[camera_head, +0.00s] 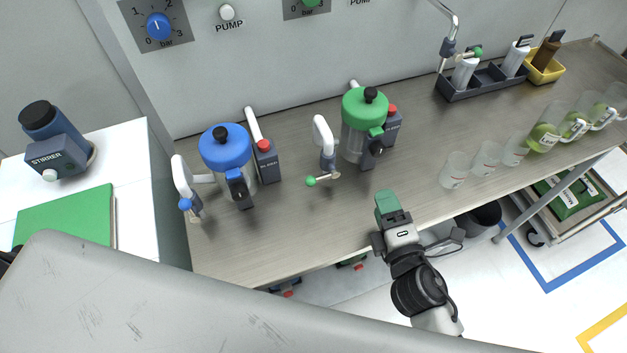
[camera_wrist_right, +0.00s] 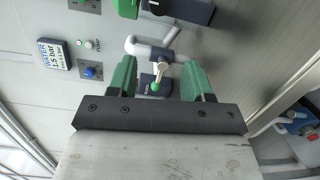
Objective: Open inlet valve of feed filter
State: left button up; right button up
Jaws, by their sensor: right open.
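Two filters stand at the back of the bench. One has a green lid (camera_head: 366,108), the other a blue lid (camera_head: 225,147). Left of the green one, a white pipe carries a valve lever with a green knob (camera_head: 311,181). Left of the blue one is a similar lever with a blue knob (camera_head: 185,204). I cannot read which is the feed filter. My right gripper (camera_head: 388,201) is open and empty over the bench's front edge, apart from the green-knobbed lever. In the right wrist view, that green knob (camera_wrist_right: 155,87) appears between the open green fingers (camera_wrist_right: 161,75). My left gripper is not in view.
Red-topped grey blocks (camera_head: 265,158) stand right of the filters. Several clear beakers (camera_head: 455,170) line the bench on the right. A dark rack (camera_head: 485,82) and yellow tray (camera_head: 543,70) are farther back. The bench left of my gripper is mostly clear in front.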

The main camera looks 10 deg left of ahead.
aim_at(313, 182)
jog(key=s+a+n+g+y, duration=0.1)
jog(key=a+n+y, duration=0.1)
jog(key=n, duration=0.1)
jog(key=s+a+f+n+g+y, duration=0.1)
jog(key=a+n+g+y, duration=0.1)
jog(key=n, duration=0.1)
jog(key=s+a+f+n+g+y, duration=0.1)
jog(key=a+n+y, duration=0.1)
jog(key=a+n, duration=0.1)
jog(key=shift+f+n, duration=0.25)
jog(key=shift+n, duration=0.35)
jog(key=p+x, duration=0.1)
jog(key=x, duration=0.9)
jog(key=shift+a, duration=0.25)
